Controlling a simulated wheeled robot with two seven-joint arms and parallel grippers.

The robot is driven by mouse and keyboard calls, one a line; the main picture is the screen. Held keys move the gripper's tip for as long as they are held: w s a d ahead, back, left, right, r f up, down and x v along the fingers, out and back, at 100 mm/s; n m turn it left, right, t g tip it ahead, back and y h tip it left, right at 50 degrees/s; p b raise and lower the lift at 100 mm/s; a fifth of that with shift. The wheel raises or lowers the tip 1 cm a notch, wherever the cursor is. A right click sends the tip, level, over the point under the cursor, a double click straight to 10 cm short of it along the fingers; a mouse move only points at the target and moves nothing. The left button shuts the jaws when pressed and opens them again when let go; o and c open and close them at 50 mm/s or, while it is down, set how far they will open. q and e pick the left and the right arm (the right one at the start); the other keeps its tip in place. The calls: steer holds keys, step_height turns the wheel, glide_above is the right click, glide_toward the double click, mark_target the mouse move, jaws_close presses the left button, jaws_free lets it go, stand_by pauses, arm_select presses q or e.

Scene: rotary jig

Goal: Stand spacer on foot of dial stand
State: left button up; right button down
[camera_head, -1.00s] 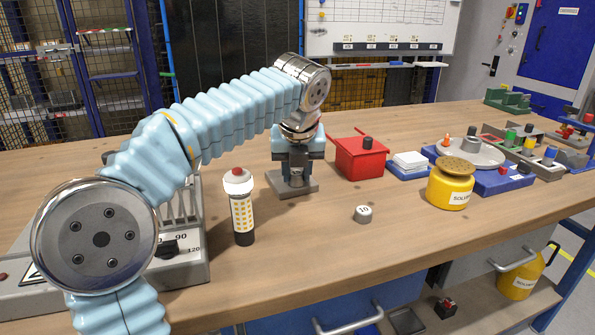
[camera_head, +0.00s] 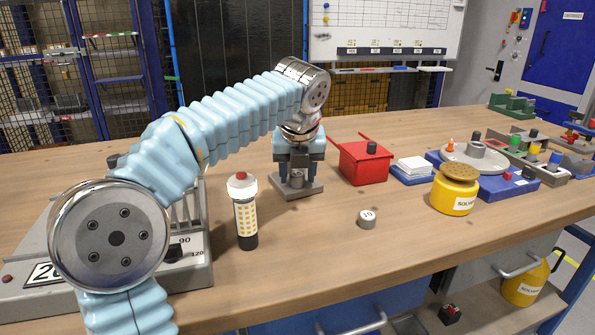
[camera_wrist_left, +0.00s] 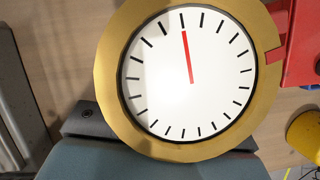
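The dial stand's round white dial (camera_wrist_left: 190,75), with a gold rim and a red needle, fills much of the left wrist view. In the head view my left arm hides the dial, but the grey foot (camera_head: 297,191) shows flat on the bench. My left gripper (camera_head: 297,165) points down over the foot. A small grey cylinder (camera_head: 297,179), perhaps the spacer, shows low between its fingers, at the foot. I cannot tell whether the fingers touch it. Another short grey cylinder marked 10 (camera_head: 366,219) stands on the bench to the right. My right gripper is out of view.
A red box (camera_head: 363,163) stands close to the right of the foot. A white-and-black bottle with a red top (camera_head: 245,212) stands in front left. A yellow solvent can (camera_head: 455,191) and a blue rotary jig (camera_head: 485,174) are farther right.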

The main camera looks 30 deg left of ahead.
arm_select(q)
steer(key=shift+o, duration=0.8)
steer(key=v, duration=1.4)
steer(key=shift+w+a, duration=0.1)
